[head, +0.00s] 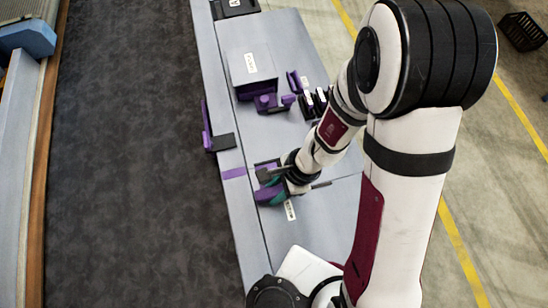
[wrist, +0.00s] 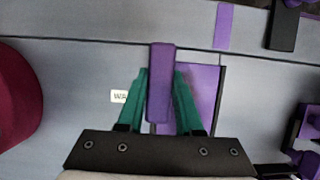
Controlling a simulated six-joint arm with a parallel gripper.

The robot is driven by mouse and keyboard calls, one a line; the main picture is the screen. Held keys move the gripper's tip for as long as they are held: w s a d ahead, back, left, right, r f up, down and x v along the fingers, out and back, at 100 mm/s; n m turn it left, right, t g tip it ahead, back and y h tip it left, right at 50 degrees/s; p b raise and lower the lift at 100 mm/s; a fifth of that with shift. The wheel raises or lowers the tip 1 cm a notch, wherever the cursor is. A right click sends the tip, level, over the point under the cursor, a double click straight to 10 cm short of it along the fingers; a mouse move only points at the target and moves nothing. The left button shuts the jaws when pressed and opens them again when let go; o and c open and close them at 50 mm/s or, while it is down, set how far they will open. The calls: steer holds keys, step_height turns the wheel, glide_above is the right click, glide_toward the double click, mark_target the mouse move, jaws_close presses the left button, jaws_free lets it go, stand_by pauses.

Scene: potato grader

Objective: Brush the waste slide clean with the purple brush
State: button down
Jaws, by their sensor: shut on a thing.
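My gripper (wrist: 160,90) has its two green fingers shut on a purple bar-shaped piece (wrist: 160,75), which looks like the purple brush. The brush also shows in the head view (head: 267,195) at the gripper, over the grey bench. A flat purple surface with a dark edge (wrist: 205,90) lies just behind and right of the brush in the wrist view. It may be the waste slide; a white label (wrist: 119,96) reading "WA" is to its left, partly covered by a finger. I cannot tell whether the brush touches this surface. The bristles are hidden.
A grey box with a white label (head: 250,62) stands farther up the bench, with purple holders (head: 270,103) beside it. A purple piece on a black bracket (head: 207,128) sticks out from the bench's left edge. Purple tape (head: 234,173) marks that edge. The dark floor is clear.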

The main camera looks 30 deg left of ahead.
mark_target(260, 166)
steer(key=shift+w+a, duration=3.05)
steer(key=shift+s+d, duration=3.05)
steer(key=shift+s, duration=0.05)
steer(key=shift+w, duration=0.1)
steer(key=shift+w+a, duration=3)
steer(key=shift+a, duration=0.05)
steer(key=shift+s+d, duration=3.1)
